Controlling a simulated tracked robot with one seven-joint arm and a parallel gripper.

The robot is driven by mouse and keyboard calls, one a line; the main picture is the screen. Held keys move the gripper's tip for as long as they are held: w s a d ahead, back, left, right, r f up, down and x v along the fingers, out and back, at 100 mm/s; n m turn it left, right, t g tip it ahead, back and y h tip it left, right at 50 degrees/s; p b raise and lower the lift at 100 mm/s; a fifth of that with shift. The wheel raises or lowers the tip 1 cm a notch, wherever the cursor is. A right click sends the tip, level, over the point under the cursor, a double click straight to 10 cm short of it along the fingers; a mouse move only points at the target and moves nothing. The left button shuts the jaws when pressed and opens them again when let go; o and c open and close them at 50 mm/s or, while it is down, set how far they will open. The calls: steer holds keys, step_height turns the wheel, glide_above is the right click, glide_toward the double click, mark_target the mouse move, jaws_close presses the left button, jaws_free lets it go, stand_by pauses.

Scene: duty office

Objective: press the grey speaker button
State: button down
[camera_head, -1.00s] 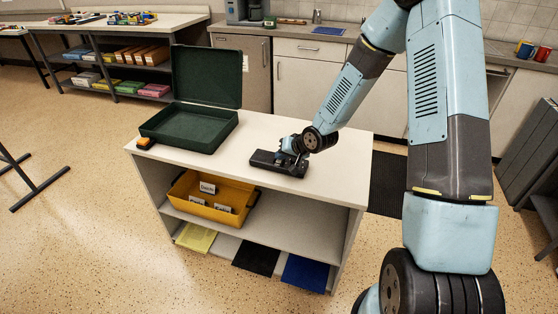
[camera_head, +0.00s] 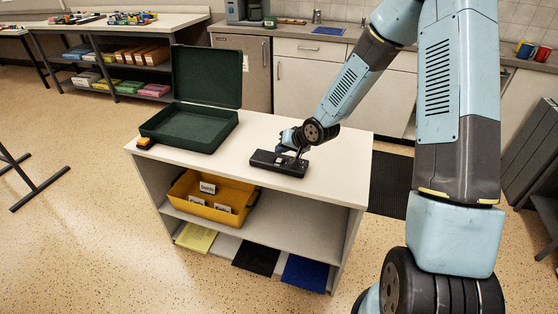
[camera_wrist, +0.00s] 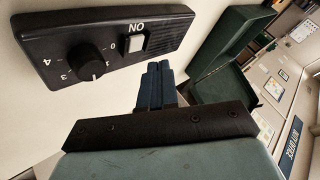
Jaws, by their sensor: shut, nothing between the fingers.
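A black control box (camera_head: 280,167) lies on top of the white shelf unit; it fills the upper left of the wrist view (camera_wrist: 165,30). On its face are a round black knob (camera_wrist: 90,60) with numbers around it and a small light-grey button (camera_wrist: 131,43) marked ON. My gripper (camera_wrist: 159,68) is shut and empty, its blue fingertips close to the button, apart from it in the wrist view. In the head view my gripper (camera_head: 298,154) is over the box, its fingertips partly hidden and too small to tell whether they touch.
The white shelf unit (camera_head: 340,165) has free top room right of the box. An open dark green case (camera_head: 152,128) stands on its left, beside a small orange object (camera_head: 145,142). A yellow bin (camera_head: 238,219) sits on the shelf below.

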mark_target(282, 162)
steer(key=shift+r, duration=2.35)
